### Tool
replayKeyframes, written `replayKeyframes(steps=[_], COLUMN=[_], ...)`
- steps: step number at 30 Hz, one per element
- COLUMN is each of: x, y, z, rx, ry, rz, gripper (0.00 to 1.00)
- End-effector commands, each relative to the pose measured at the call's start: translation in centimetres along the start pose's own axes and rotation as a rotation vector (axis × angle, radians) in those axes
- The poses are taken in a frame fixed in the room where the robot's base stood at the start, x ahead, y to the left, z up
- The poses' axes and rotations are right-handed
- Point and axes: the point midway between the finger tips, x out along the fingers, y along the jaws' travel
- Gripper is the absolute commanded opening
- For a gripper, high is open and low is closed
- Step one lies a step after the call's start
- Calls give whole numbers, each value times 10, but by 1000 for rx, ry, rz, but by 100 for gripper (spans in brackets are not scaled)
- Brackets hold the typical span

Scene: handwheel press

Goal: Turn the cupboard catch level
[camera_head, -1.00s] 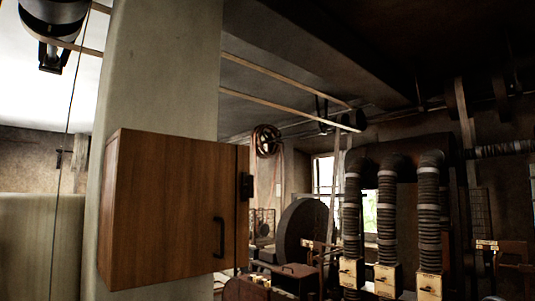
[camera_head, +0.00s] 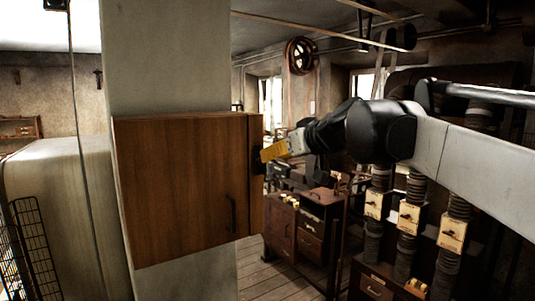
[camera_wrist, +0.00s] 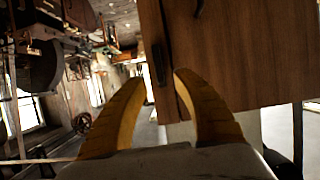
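The wooden cupboard (camera_head: 180,190) hangs on a pale pillar, its door shut. The dark cupboard catch (camera_head: 257,163) is on its right edge strip, partly hidden behind my gripper (camera_head: 272,151). In the wrist view the catch (camera_wrist: 157,65) looks like a narrow black bar, lying along the strip beside the door edge. My gripper (camera_wrist: 162,76) is open, its two yellow fingers apart, with the catch appearing between and just beyond the tips. I cannot tell whether a finger touches it.
A black door handle (camera_head: 232,213) stands out on the lower right of the door. The pale pillar (camera_head: 165,60) is behind the cupboard. Ribbed columns with boxes (camera_head: 409,217) stand at the right below my arm. A wire rack (camera_head: 33,245) is at the lower left.

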Motion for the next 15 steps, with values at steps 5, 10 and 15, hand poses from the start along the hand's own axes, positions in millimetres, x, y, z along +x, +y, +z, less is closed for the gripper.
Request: replayKeyframes(steps=[5,10,15], x=[36,60,71], y=[0,0,0], z=[-2,-2,0], rx=[-1,0,1], ry=[0,0,0], rz=[-1,0,0], gripper=[34,34,34])
